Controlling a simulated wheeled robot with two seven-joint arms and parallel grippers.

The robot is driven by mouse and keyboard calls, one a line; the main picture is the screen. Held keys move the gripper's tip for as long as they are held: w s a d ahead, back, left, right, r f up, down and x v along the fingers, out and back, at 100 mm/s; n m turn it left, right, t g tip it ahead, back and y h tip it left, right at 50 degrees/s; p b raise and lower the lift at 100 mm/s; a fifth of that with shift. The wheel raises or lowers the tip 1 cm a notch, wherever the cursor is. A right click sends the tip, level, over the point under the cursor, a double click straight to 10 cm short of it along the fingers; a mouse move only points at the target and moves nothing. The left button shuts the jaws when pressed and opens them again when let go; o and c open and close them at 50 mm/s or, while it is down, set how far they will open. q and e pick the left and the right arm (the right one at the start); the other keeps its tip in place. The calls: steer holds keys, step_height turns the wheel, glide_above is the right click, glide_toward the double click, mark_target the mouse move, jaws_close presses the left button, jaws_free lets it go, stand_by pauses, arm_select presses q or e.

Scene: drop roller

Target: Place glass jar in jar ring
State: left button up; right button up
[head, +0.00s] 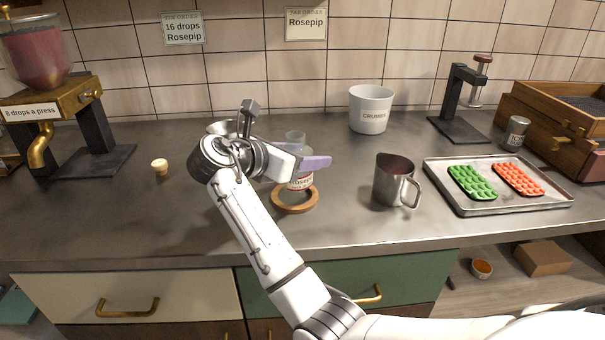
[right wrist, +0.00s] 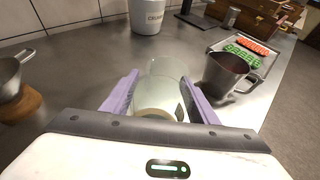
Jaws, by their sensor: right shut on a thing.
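The glass jar (head: 301,182), clear with a pale label, stands upright in the head view and is partly hidden by my right gripper (head: 303,160). The purple fingers of my right gripper (right wrist: 160,98) are shut on the jar, which also shows between them in the right wrist view (right wrist: 164,72). The jar ring (head: 294,208), a round wooden ring on the counter, is directly below the jar. The jar's lower end overlaps the back of the ring; I cannot tell whether it is inside or just above. My left gripper is out of view.
A metal jug (head: 392,182) stands to the right of the ring. Beyond it is a tray (head: 485,208) with green and red moulds. A white crock (head: 371,108) stands behind. A small cork (head: 159,167) and the brass dropper press (head: 60,105) are left. The counter's front is clear.

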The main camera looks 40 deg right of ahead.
step_height(320, 180, down, 3)
steer(key=shift+f, duration=0.4)
steer(key=shift+c, duration=0.6)
steer(key=o, duration=1.3)
steer(key=shift+w+f, duration=0.1)
steer(key=shift+f, duration=0.1)
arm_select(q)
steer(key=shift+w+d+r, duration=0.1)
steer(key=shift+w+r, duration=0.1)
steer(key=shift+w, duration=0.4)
arm_select(e)
steer(key=shift+r, duration=0.1)
steer(key=shift+a+r+p, duration=0.4)
arm_select(q)
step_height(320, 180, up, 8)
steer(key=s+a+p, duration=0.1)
steer(key=p, duration=0.8)
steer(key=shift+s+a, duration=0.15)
arm_select(e)
steer(key=v, duration=1.1)
